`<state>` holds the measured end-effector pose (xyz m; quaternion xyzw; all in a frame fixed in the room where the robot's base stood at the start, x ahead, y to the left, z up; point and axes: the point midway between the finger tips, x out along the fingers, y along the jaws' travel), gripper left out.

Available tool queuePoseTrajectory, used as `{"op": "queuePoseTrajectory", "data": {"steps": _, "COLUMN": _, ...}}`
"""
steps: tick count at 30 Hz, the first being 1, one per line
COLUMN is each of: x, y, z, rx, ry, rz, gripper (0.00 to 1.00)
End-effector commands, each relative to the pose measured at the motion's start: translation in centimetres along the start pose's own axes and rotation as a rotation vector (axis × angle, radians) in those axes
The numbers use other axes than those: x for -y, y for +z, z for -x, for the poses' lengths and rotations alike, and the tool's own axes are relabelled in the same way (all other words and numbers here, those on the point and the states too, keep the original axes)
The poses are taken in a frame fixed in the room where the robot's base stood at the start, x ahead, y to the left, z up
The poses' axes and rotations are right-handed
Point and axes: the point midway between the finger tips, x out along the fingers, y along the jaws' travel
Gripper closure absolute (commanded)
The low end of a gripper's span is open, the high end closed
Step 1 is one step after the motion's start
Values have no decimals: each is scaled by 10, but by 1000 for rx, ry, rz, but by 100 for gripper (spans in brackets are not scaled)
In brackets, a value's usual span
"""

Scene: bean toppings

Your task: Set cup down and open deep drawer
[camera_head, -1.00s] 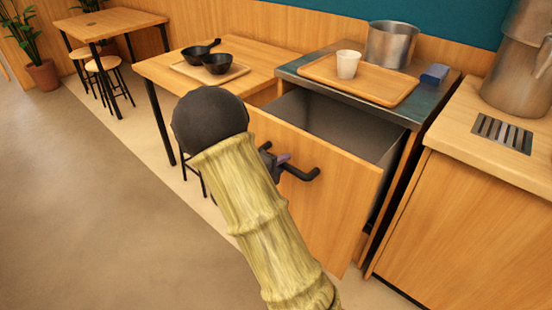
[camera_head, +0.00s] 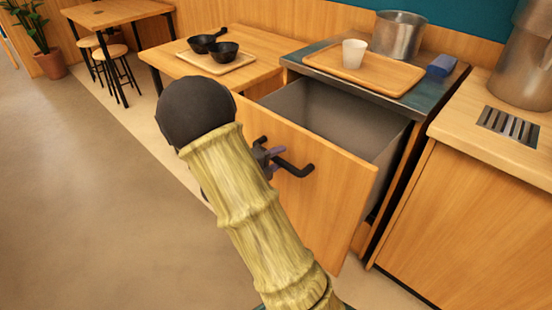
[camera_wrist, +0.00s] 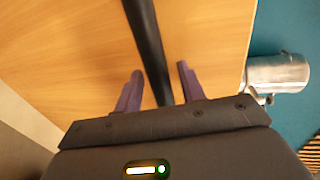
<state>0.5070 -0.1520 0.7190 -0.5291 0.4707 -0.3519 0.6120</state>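The deep drawer (camera_head: 330,185) under the steel-topped counter stands pulled well out, with a wooden front and an empty-looking grey inside (camera_head: 335,120). Its black bar handle (camera_head: 296,168) also shows in the wrist view (camera_wrist: 148,40). My gripper (camera_head: 274,158) is at the handle, partly hidden behind my arm. In the wrist view, the purple fingers of my gripper (camera_wrist: 160,82) stand apart on both sides of the bar, with gaps visible. The white cup (camera_head: 353,53) stands upright on a wooden tray (camera_head: 395,79) on the counter, away from my gripper.
A steel pot (camera_head: 398,36) and a blue block (camera_head: 441,65) are on the counter by the tray. A wooden counter (camera_head: 500,145) stands close on the right. A table (camera_head: 262,42) with black pans on a tray is behind left. Floor at left is clear.

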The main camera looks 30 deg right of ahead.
Motion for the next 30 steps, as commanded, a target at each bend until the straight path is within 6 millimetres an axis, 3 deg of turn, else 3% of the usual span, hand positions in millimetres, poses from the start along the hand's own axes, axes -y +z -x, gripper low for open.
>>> {"op": "queuePoseTrajectory", "data": {"steps": 11, "x": 2, "y": 1, "z": 11, "rx": 3, "ry": -1, "rz": -1, "gripper": 60}}
{"op": "queuePoseTrajectory", "data": {"steps": 30, "x": 2, "y": 1, "z": 132, "rx": 6, "ry": 0, "rz": 0, "gripper": 60}}
